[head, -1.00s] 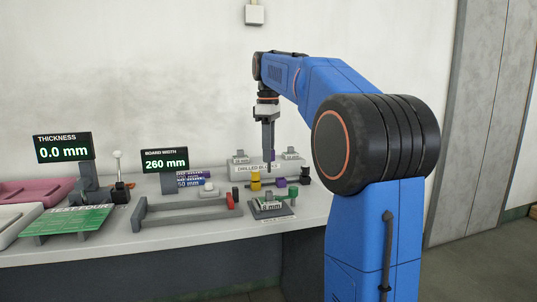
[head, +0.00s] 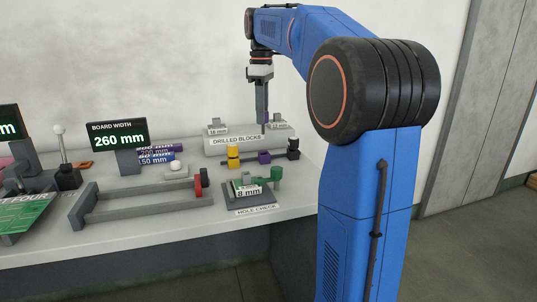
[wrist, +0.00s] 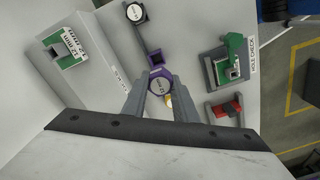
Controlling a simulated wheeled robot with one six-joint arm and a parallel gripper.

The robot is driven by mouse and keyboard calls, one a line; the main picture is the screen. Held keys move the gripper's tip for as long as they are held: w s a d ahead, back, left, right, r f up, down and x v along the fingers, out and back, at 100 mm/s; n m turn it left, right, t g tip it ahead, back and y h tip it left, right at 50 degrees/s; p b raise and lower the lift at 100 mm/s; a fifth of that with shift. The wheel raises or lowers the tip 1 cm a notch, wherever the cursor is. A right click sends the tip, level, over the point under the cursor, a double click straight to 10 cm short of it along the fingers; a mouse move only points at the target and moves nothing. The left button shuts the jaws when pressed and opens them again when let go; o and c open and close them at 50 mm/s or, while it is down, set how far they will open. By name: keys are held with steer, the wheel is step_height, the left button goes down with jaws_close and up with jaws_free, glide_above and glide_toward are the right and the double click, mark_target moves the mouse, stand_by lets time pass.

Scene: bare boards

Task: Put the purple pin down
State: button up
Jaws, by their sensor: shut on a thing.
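My gripper (head: 263,127) is shut on the purple pin (wrist: 159,87), whose round labelled top shows between the fingers in the wrist view. In the head view the fingers point down and hide most of the pin. The pin is held above the grey pin rack, apart from it as far as I can tell. The rack's purple holder (head: 264,157) stands below the fingertips, and its ring (wrist: 157,57) shows just beyond the pin in the wrist view.
On the rack are a yellow pin (head: 233,155) and a black pin (head: 293,148). The drilled-blocks stand (head: 217,148) is behind. The hole-check block (head: 248,197) with its green part (head: 276,174) is in front. A grey board-width gauge (head: 140,205) lies left.

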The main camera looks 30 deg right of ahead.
steer(key=shift+w+d+f, duration=0.15)
steer(key=shift+d+f, duration=0.05)
steer(key=shift+f, duration=2.3)
steer(key=shift+w+d+f, duration=0.1)
steer(key=shift+d+f, duration=0.05)
steer(key=shift+f, duration=2.35)
steer(key=shift+f, duration=0.1)
steer(key=o, duration=1.1)
steer(key=shift+c, duration=0.2)
step_height(320, 180, up, 12)
steer(key=shift+r, duration=0.1)
